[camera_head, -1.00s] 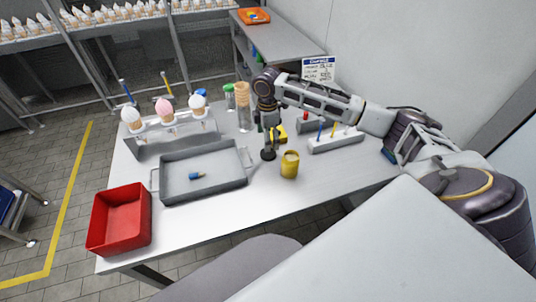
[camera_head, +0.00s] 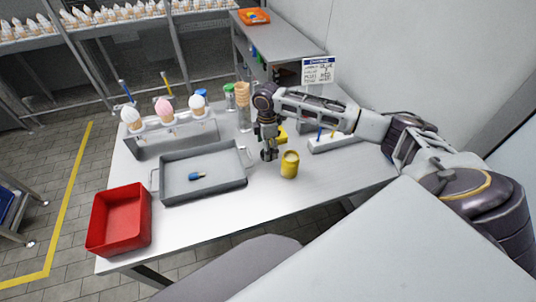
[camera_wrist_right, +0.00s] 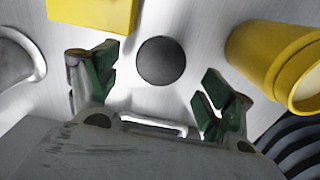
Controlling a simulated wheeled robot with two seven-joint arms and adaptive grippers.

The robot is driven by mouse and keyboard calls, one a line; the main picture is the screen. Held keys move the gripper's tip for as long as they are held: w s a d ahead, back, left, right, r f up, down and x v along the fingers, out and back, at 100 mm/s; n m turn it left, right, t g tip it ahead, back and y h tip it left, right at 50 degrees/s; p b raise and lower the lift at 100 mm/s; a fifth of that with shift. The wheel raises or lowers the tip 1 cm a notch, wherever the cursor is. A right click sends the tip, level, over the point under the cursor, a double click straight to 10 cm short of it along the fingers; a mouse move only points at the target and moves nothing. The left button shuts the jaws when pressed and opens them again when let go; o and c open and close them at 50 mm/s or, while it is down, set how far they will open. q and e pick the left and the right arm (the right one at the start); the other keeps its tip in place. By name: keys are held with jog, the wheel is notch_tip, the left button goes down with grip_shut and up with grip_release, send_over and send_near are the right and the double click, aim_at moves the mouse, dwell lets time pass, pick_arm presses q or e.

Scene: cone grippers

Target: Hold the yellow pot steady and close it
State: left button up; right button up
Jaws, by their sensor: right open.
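The yellow pot (camera_head: 290,164) stands upright on the table just right of my right gripper (camera_head: 269,153). Its top looks open, with a paler inside. In the right wrist view the pot (camera_wrist_right: 278,62) lies at the upper right, outside the fingers. My right gripper also shows there (camera_wrist_right: 158,88), open and pointing down with green-padded fingers apart. A dark round disc (camera_wrist_right: 161,61) lies on the table between and slightly beyond the fingertips, apparently not touched; I cannot tell if it is the lid. My left gripper is not in view.
A grey tray (camera_head: 203,189) holding a small blue piece stands left of the gripper. A yellow block (camera_wrist_right: 92,12) lies behind the gripper. A red bin (camera_head: 119,244) sits at the front left. A cone rack (camera_head: 175,138) stands at the back. The table in front of the pot is clear.

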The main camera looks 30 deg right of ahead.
jog(key=shift+f, duration=1.35)
jog(key=c, duration=0.7)
jog(key=shift+c, duration=0.2)
